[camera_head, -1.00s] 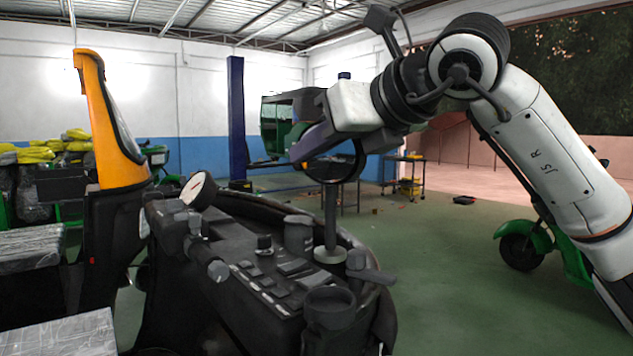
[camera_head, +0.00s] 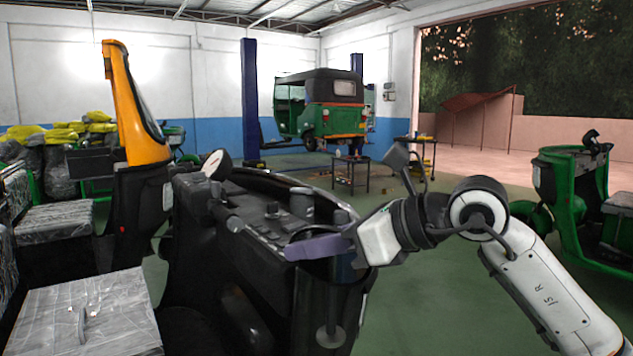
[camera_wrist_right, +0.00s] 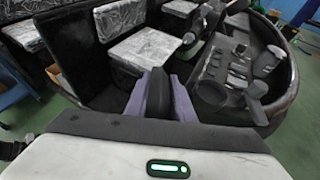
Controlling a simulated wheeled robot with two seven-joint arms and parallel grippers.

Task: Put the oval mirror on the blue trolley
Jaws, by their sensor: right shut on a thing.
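My right gripper (camera_head: 318,248) has purple fingers and is shut on the oval mirror, in front of the black dashboard and front panel. In the right wrist view, the dark mirror edge (camera_wrist_right: 158,93) is clamped between the two fingers (camera_wrist_right: 157,108). Whether the mirror touches the panel I cannot tell. I cannot make out a blue trolley. My left gripper is not in view.
The black dashboard (camera_head: 262,212) and orange-framed windscreen (camera_head: 130,100) stand close by. A small dark table (camera_head: 351,163) and a black cart (camera_head: 424,142) stand farther back. A green three-wheeler (camera_head: 574,185) is at right. Green floor (camera_head: 450,270) lies open between.

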